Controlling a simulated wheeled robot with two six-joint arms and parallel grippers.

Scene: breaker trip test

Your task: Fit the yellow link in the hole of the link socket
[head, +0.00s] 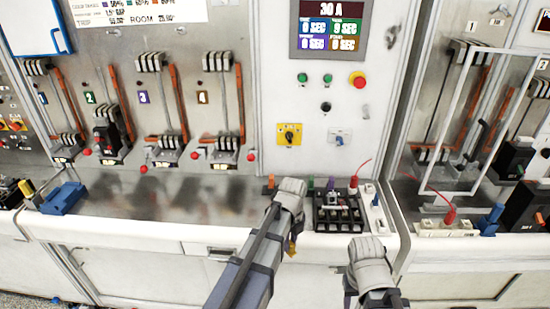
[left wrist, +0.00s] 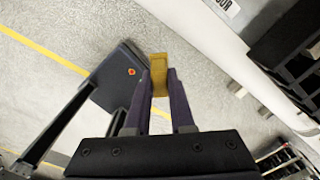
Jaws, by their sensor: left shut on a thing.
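My left gripper (left wrist: 159,85) is shut on the yellow link (left wrist: 159,70), which sticks out beyond the fingertips in the left wrist view. In the head view the link (head: 292,246) shows as a small yellow piece below my left wrist, in front of the bench edge. It is clear of the bench and over the floor. I cannot tell for sure which fitting is the link socket; a white strip (head: 375,214) with a blue piece stands right of the black rack. My right wrist shows at the lower middle right, but its jaws are hidden.
A black rack (head: 340,214) stands on the bench right of my left wrist. A blue block (head: 63,198) lies at the left. Breakers line the panel behind. A clear-framed door (head: 462,120) stands out at the right. The bench's middle left is bare.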

